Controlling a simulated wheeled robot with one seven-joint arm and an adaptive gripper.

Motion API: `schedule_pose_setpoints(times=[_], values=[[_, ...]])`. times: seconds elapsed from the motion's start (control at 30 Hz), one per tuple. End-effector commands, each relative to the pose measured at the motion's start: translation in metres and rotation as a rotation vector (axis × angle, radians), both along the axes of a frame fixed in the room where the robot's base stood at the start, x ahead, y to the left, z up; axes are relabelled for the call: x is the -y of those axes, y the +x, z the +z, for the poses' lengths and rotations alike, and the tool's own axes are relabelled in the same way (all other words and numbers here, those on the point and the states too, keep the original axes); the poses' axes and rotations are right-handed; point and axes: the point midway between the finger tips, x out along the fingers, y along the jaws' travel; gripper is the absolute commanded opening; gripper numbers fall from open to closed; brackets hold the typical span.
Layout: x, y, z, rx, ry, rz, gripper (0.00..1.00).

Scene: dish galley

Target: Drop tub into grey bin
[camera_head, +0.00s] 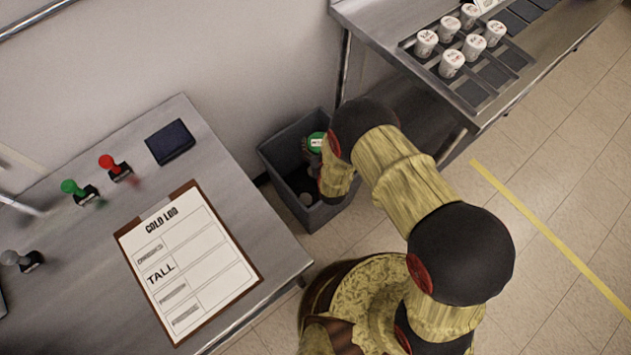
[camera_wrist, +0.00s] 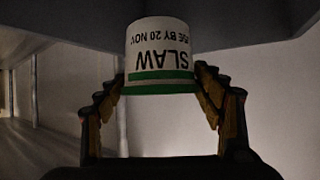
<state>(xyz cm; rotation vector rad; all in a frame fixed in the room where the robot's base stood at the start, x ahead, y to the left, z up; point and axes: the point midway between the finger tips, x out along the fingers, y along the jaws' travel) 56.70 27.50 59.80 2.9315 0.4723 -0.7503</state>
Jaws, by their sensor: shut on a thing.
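The tub (camera_wrist: 160,45) is white with a green band, and the words "SLAW" and "USE BY 20 NOV" appear upside down in the wrist view. My gripper (camera_wrist: 162,78) is shut on it, with one finger on each side. In the head view the tub's green top (camera_head: 315,142) shows at the mouth of the grey bin (camera_head: 277,165). My arm reaches over the bin's right side and hides part of it. The tub's height against the rim is hard to tell.
A steel table (camera_head: 100,240) on the left holds a "COLD LOG" clipboard (camera_head: 188,262), stamps and a dark pad (camera_head: 170,142). A steel counter (camera_head: 385,30) at upper right holds several white tubs (camera_head: 452,64).

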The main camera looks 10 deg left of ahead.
Motion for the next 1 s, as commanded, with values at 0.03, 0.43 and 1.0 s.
schedule_pose_setpoints(times=[0.03, 0.43, 1.0], values=[[0.000, 0.000, -0.009, 0.001, 0.000, 0.000, 0.32], [0.000, 0.000, -0.041, 0.002, 0.001, 0.000, 0.32], [0.000, 0.000, -0.041, 0.001, 0.000, 0.000, 0.86]])
